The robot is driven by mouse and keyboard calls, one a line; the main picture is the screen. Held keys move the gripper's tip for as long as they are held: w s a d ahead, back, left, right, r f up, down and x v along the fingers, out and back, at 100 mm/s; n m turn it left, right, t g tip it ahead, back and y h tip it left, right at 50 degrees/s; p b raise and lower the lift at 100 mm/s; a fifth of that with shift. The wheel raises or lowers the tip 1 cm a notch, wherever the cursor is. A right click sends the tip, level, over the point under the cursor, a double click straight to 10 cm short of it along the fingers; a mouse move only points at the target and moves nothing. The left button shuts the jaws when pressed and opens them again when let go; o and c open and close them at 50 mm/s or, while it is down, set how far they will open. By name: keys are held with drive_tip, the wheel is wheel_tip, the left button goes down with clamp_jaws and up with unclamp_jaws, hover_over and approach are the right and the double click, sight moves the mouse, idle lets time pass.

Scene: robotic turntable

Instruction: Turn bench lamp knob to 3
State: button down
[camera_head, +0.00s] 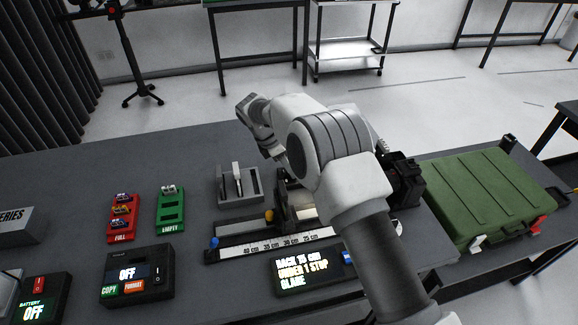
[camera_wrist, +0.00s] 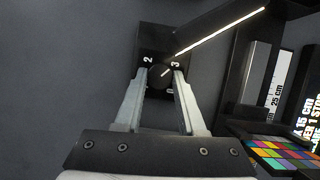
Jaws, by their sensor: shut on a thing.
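In the wrist view, the round black knob (camera_wrist: 158,78) sits on a dark base plate (camera_wrist: 152,38) on the grey bench. White marks 2 and 3 stand at its upper left and upper right, and another mark is partly hidden below right. A short light line on the knob slants up and right, roughly toward the 3. My gripper (camera_wrist: 160,73) is shut on the knob, one pale finger on each side. A thin glowing strip (camera_wrist: 218,31) runs above the knob. In the head view my arm hides the knob and fingertips.
A ruler rail (camera_head: 265,245) with a display (camera_head: 308,271) lies by my arm. A green case (camera_head: 488,195) stands at right. Red (camera_head: 122,218) and green (camera_head: 171,212) battery trays and a copy box (camera_head: 137,274) are at left. A colour chart (camera_wrist: 285,154) shows at lower right.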

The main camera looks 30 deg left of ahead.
drive_tip(key=shift+m, duration=0.5)
drive_tip(key=c, duration=0.5)
unclamp_jaws()
drive_tip(key=p+v, duration=0.1)
drive_tip(key=v, duration=1.6)
drive_tip(key=shift+a+r, duration=0.15)
drive_tip(key=shift+a, duration=0.15)
